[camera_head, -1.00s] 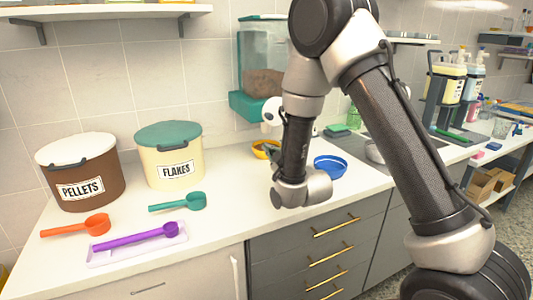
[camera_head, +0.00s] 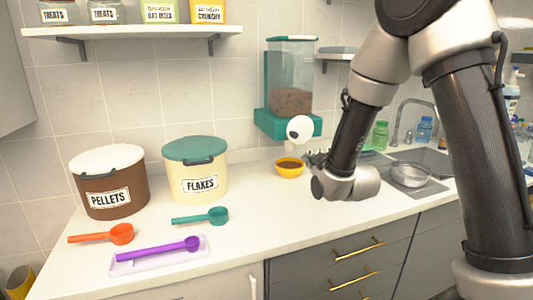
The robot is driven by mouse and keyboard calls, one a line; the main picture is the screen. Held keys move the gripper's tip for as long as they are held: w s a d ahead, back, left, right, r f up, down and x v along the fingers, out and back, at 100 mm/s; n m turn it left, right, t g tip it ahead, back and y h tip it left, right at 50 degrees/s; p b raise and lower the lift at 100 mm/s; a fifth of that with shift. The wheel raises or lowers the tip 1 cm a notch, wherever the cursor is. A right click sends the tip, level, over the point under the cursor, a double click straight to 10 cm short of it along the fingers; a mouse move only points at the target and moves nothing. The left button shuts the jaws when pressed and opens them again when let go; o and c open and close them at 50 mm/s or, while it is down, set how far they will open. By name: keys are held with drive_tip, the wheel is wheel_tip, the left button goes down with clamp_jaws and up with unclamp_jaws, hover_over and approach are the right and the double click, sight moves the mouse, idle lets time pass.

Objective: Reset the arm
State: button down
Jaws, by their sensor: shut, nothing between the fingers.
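My arm comes in from the upper right and reaches over the counter. My gripper (camera_head: 314,157) shows only as small dark parts behind my wrist, pointing away from the camera. It is shut and empty, with my wrist hiding much of it. It is just right of a yellow bowl (camera_head: 289,171) with brown food; I cannot tell the exact gap between them. A clear dispenser (camera_head: 290,75) with brown pellets and a white knob (camera_head: 300,128) stands behind the bowl.
On the counter (camera_head: 240,240) are a brown PELLETS bin (camera_head: 110,182), a cream FLAKES bin (camera_head: 198,172), an orange scoop (camera_head: 121,233), a teal scoop (camera_head: 217,215) and a purple scoop (camera_head: 160,250) on a pale tray. A shelf (camera_head: 130,31) holds jars.

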drive_tip(key=s+d+r+m+g+h, duration=0.1)
drive_tip(key=s+d+r+m+g, duration=0.25)
drive_tip(key=s+d, duration=0.35)
drive_tip(key=s+d+r+m+g+h, duration=0.2)
drive_tip(key=s+d+r+g, duration=0.15)
drive_tip(key=s+d, duration=0.35)
drive_tip(key=s+d+r+m+g, duration=0.1)
drive_tip(key=s+d+m+g, duration=0.1)
drive_tip(key=s, duration=0.9)
drive_tip(key=s+d+r+m+g+h, duration=0.1)
drive_tip(key=s+d+m, duration=0.1)
drive_tip(key=s, duration=0.8)
drive_tip(key=shift+s+d+m+g, duration=0.35)
drive_tip(key=shift+s+d+g, duration=0.05)
drive_tip(key=shift+d, duration=0.5)
